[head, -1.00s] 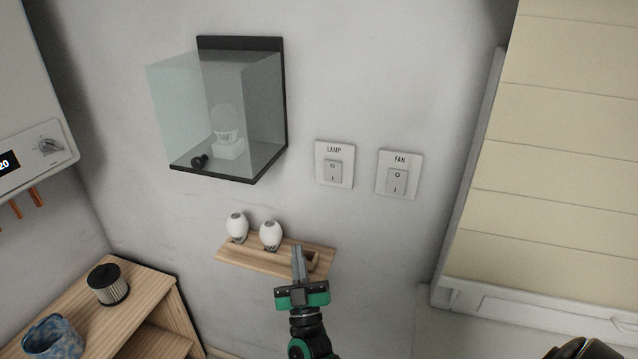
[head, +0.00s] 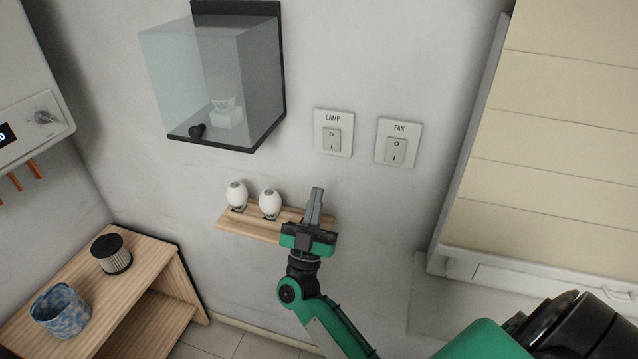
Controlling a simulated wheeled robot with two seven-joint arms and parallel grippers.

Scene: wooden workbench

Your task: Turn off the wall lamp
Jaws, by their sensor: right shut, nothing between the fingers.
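The wall lamp is a bulb (head: 222,92) on a white base inside a glass box (head: 167,70) on the wall, and it looks unlit. The LAMP switch (head: 332,139) is a white rocker on a plate to the right of the box. The similar FAN switch (head: 396,150) is beside it on the right. My right gripper (head: 317,191) is shut and empty, pointing up. In the picture it is below the LAMP switch, apart from it, and in front of the shelf's right end. My left gripper is not in view.
A small wooden shelf (head: 252,229) below the box holds two white bulbs (head: 237,196). A wooden cabinet (head: 70,275) at lower left carries a blue mug (head: 60,312) and a dark ribbed cylinder (head: 111,254). A cream panelled unit (head: 560,140) stands at right.

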